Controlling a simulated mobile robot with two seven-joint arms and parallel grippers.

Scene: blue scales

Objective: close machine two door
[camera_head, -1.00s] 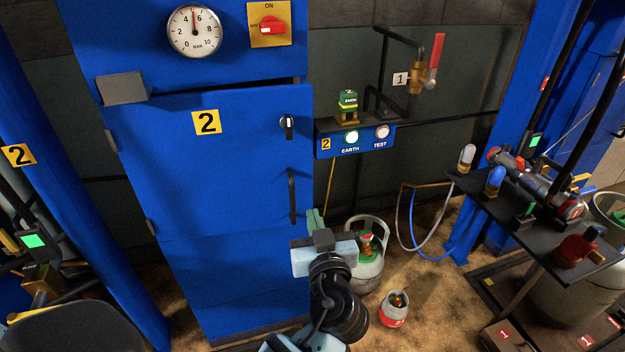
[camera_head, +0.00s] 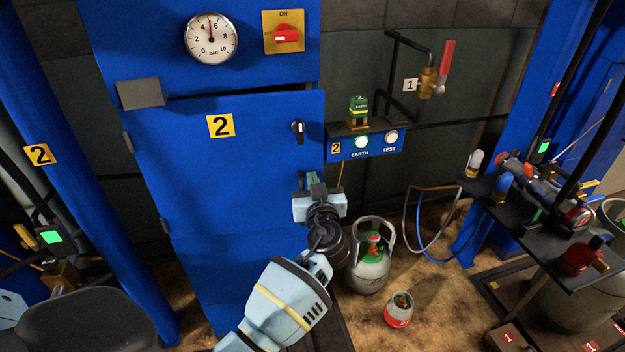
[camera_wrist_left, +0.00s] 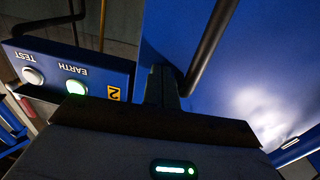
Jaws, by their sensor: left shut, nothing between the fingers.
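The blue door (camera_head: 215,170) of machine two carries a yellow "2" label and a black-and-white latch knob (camera_head: 298,127) near its right edge. A dark gap shows along its top edge, and it looks slightly ajar. My left gripper (camera_head: 310,180) is shut and empty at the door's right edge, where it hides the handle in the head view. In the left wrist view, the closed fingers (camera_wrist_left: 163,86) are beside the black bar handle (camera_wrist_left: 210,45); I cannot tell whether they touch it. My right gripper is not in view.
An EARTH/TEST button box (camera_head: 363,145) is just right of the door. A grey gas cylinder (camera_head: 370,272) and a small red-and-grey canister (camera_head: 399,312) stand on the floor to the right. A black shelf with valves (camera_head: 530,215) is farther right.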

